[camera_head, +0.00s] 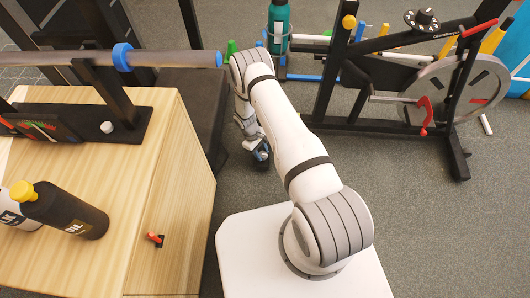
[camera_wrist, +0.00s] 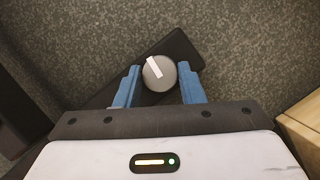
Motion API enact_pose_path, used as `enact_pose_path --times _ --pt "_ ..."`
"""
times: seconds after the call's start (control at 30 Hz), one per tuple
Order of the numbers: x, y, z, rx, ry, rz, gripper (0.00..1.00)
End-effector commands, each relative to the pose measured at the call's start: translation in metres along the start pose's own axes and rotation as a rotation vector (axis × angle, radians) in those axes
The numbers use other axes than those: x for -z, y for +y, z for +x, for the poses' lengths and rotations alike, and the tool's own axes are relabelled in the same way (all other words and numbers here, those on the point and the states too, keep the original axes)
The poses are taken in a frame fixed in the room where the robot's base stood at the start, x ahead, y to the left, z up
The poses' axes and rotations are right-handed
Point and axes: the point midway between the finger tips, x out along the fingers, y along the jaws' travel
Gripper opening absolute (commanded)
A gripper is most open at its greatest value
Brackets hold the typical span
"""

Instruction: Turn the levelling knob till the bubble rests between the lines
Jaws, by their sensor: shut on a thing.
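A round grey knob (camera_wrist: 158,76) with a white stripe on top shows in the wrist view, at the end of a flat dark bar (camera_wrist: 182,46) close to the floor. The stripe leans slightly, its upper end to the left. My gripper (camera_wrist: 160,66) has its two blue fingers on either side of the knob, shut on it. In the head view my gripper (camera_head: 261,155) is low beside the wooden cabinet, and the knob is hidden there. I cannot make out the bubble or its lines in either view.
A wooden cabinet (camera_head: 185,190) stands close left of my arm, with a dark bottle (camera_head: 68,210) on top. A dark frame with a flywheel (camera_head: 455,90) stands at right. A teal bottle (camera_head: 279,25) is at the back. Grey floor (camera_head: 400,215) is open at right.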

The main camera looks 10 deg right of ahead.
Motion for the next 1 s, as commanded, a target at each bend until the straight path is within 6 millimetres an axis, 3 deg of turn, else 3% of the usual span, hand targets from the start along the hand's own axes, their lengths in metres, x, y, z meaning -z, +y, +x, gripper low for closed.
enact_pose_path --times 0.63,0.67,0.87,1.0 --pt "-0.0048 -0.0067 0.003 0.01 -0.016 -0.002 0.13" --pt "-0.0048 -0.0067 0.003 0.01 -0.016 -0.001 0.39" --pt "-0.0043 -0.0046 0.0027 0.008 -0.013 -0.001 0.55" --pt "-0.0038 -0.0031 0.0023 0.007 -0.011 0.0 0.56"
